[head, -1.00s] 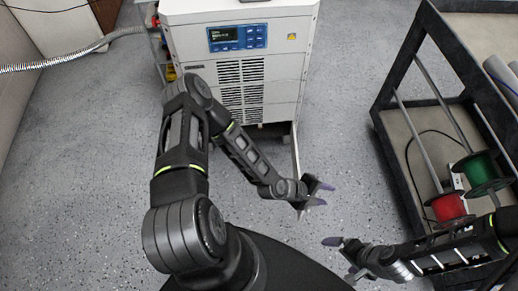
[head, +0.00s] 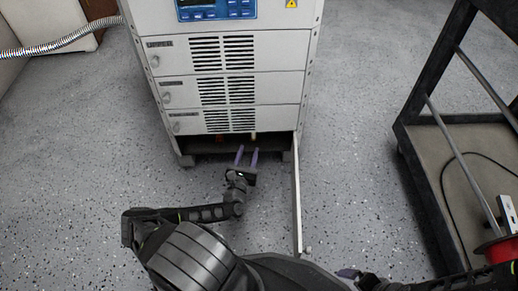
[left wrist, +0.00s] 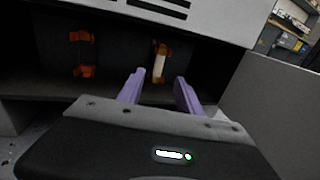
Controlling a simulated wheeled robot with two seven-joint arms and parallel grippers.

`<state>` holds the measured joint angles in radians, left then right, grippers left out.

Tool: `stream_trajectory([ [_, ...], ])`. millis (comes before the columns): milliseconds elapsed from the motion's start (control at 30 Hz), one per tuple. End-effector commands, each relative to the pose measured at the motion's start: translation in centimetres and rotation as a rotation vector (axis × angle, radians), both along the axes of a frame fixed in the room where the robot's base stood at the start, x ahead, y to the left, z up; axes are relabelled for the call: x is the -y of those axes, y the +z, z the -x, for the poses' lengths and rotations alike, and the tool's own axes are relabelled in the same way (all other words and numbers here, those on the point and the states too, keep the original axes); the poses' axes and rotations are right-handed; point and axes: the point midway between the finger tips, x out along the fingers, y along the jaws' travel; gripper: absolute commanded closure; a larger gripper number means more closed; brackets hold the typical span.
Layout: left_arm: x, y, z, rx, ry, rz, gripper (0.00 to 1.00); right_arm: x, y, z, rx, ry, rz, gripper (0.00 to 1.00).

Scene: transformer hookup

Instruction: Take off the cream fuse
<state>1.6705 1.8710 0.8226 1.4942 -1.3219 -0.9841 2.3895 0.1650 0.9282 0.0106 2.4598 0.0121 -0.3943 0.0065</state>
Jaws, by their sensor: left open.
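The cream fuse (left wrist: 159,64) stands upright in orange clips inside the dark low compartment of the cabinet, in the left wrist view. In the head view it shows as a small pale bit (head: 253,136) under the lowest panel. My left gripper (head: 247,152) is open, with its purple fingers pointing into the compartment. In the left wrist view its fingertips (left wrist: 158,76) are on either side of the fuse's line, short of it and apart from it. My right gripper (head: 362,278) is at the bottom edge of the head view, mostly cut off.
An empty pair of orange clips (left wrist: 82,54) is left of the fuse. The cabinet's open door (head: 297,195) stands out on the right of the compartment. A dark cart (head: 425,190) with a red spool (head: 497,250) is at the far right. Floor between is clear.

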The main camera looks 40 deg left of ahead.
Motion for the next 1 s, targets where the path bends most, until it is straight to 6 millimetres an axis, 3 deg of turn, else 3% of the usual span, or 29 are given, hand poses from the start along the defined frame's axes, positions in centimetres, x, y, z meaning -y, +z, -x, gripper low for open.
stream_trajectory([
  [467, -0.4, -0.1, -0.3, 0.004, 0.006, 0.004, 0.58, 0.0, -0.2, 0.1, -0.003, 0.0, -0.001, 0.0],
  [1000, -3.2, -0.3, -6.4, 0.003, 0.004, 0.004, 0.58, 0.1, -1.9, -0.2, -0.001, -0.001, -0.004, 0.0],
])
